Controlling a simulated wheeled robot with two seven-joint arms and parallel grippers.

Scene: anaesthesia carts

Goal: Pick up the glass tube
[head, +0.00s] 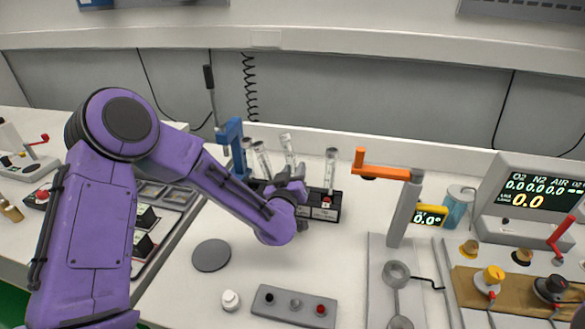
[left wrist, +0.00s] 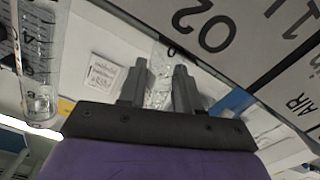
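Several clear glass tubes stand in a black rack (head: 325,213) in the head view, one at the right (head: 331,168) and two at the left (head: 262,160). My left gripper (head: 290,186) is low at the middle of the rack, with a glass tube (head: 288,150) rising above it. In the left wrist view, both fingers of my left gripper (left wrist: 161,90) stand close on either side of a clear tube (left wrist: 160,88), which fills the gap between them. Its lower end is hidden. Another tube (left wrist: 37,85) shows at the left there. My right gripper is not in view.
A blue post (head: 232,145) stands left of the rack. An orange-handled grey post (head: 404,210) stands to its right. A grey disc (head: 211,255), a white knob (head: 230,300) and a button box (head: 294,305) lie in front. Bare white counter lies between.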

